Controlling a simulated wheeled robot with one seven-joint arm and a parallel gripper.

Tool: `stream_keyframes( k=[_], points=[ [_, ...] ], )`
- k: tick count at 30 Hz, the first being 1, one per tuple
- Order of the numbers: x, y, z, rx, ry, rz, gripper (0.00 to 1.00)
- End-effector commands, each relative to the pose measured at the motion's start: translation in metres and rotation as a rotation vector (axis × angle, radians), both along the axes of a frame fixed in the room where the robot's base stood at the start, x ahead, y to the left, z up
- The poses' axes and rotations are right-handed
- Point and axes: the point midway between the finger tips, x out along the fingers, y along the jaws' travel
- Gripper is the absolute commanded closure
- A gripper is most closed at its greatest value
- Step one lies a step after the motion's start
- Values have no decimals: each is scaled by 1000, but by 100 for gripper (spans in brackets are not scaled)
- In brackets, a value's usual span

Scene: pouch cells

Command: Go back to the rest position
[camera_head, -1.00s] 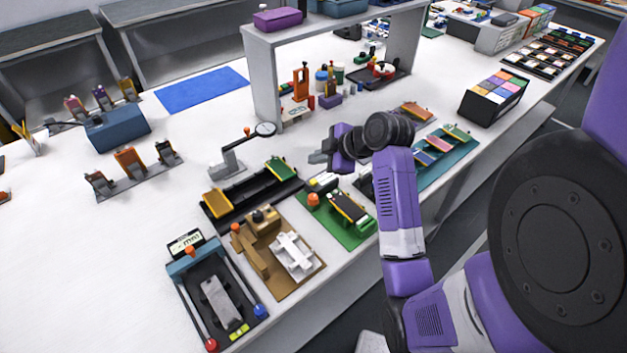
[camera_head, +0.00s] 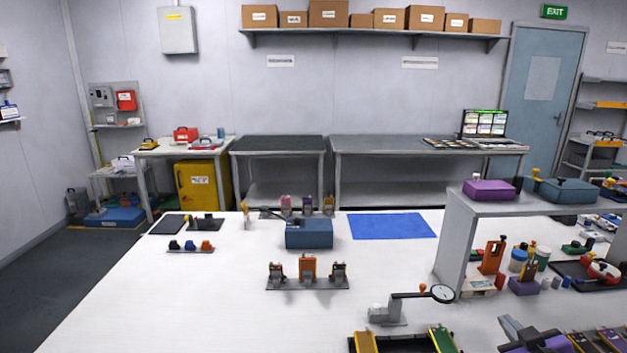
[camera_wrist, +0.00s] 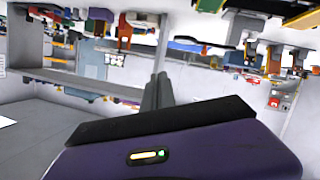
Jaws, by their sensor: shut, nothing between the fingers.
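My gripper (camera_head: 512,328) shows at the lower right edge of the head view, above the white table and in front of the shelf stand. Only its grey fingers and a little of the hand are in the frame; the rest of my arm is out of view. In the wrist view the two grey fingers (camera_wrist: 158,90) lie together, shut and empty, beyond the purple hand. The wrist picture looks upside down, with benches and small items hanging from the top. No held object shows in either view.
The white table (camera_head: 180,310) has a wide clear area at left. Close to my gripper are a dial gauge on a stand (camera_head: 385,312), a black tray with yellow and green parts (camera_head: 400,343) and the grey shelf stand (camera_head: 455,240). A blue mat (camera_head: 391,226) lies farther back.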

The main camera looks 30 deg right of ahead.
Motion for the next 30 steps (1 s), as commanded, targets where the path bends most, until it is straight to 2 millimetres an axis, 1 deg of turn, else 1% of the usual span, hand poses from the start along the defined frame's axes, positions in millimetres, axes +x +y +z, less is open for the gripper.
stream_keyframes(
  k=[1, 5, 6, 7, 8, 9, 11, 12, 14, 15, 17, 18, 20, 21, 24, 27, 30],
  points=[
    [2, 21, -5, 13, -50, -13, 100],
    [3, 73, -7, 38, -194, -31, 100],
    [2, 91, -7, 49, -233, -27, 100],
    [0, 104, -7, 54, -260, -22, 100],
    [-1, 118, -7, 63, -285, -15, 100],
    [-4, 136, -6, 73, -317, -2, 100],
    [-10, 163, -6, 90, -358, 23, 100],
    [-14, 181, -5, 103, -384, 44, 100],
    [-21, 208, -3, 123, -414, 78, 100],
    [-27, 226, -1, 137, -431, 105, 100],
    [-37, 251, 1, 159, -450, 148, 100],
    [-44, 268, 2, 174, -457, 178, 100],
    [-56, 292, 5, 198, -464, 228, 100],
    [-64, 308, 6, 215, -462, 262, 100],
    [-87, 343, 8, 253, -438, 353, 100],
    [-112, 373, 5, 284, -376, 443, 100],
    [-136, 394, -5, 318, -290, 518, 100]
  ],
)
